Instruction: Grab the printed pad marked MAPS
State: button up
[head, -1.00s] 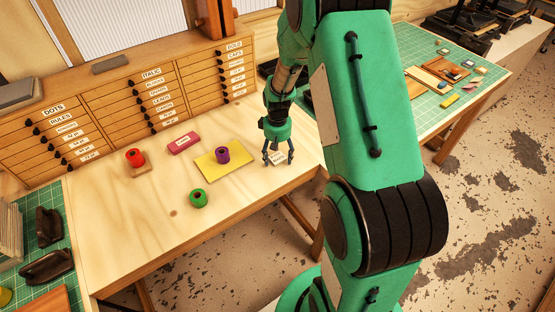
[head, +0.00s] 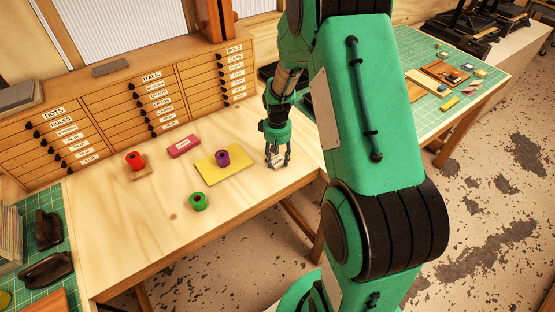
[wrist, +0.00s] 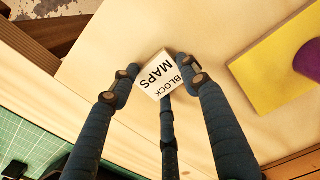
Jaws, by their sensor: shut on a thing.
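The printed pad (wrist: 158,75) is a small white-topped block with tan sides, and its top reads BLOCK MAPS. In the wrist view it sits between the dark fingers of my gripper (wrist: 163,88), which is shut on it. In the head view my gripper (head: 278,161) points down at the right part of the wooden table, with the pad (head: 278,163) mostly hidden by the fingers. I cannot tell whether the pad touches the table.
Left of my gripper are a yellow sheet (head: 229,172) bearing a purple roll (head: 222,157), a green roll (head: 198,202), a pink labelled block (head: 184,146) and a red roll (head: 135,160). Labelled drawers (head: 150,95) stand behind. The front of the wooden table (head: 130,240) is clear.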

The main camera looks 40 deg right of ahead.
aim_at(278, 161)
jog(key=shift+r, duration=0.75)
notch_tip(278, 161, up, 2)
jog(key=shift+s+r, duration=0.1)
jog(key=s+a, duration=0.2)
jog(key=s, duration=0.5)
jog(key=s+a+r+p, duration=0.1)
jog(key=s+a, duration=0.2)
jog(key=s, duration=0.4)
jog(key=shift+s+a, duration=0.3)
jog(key=shift+s, duration=0.1)
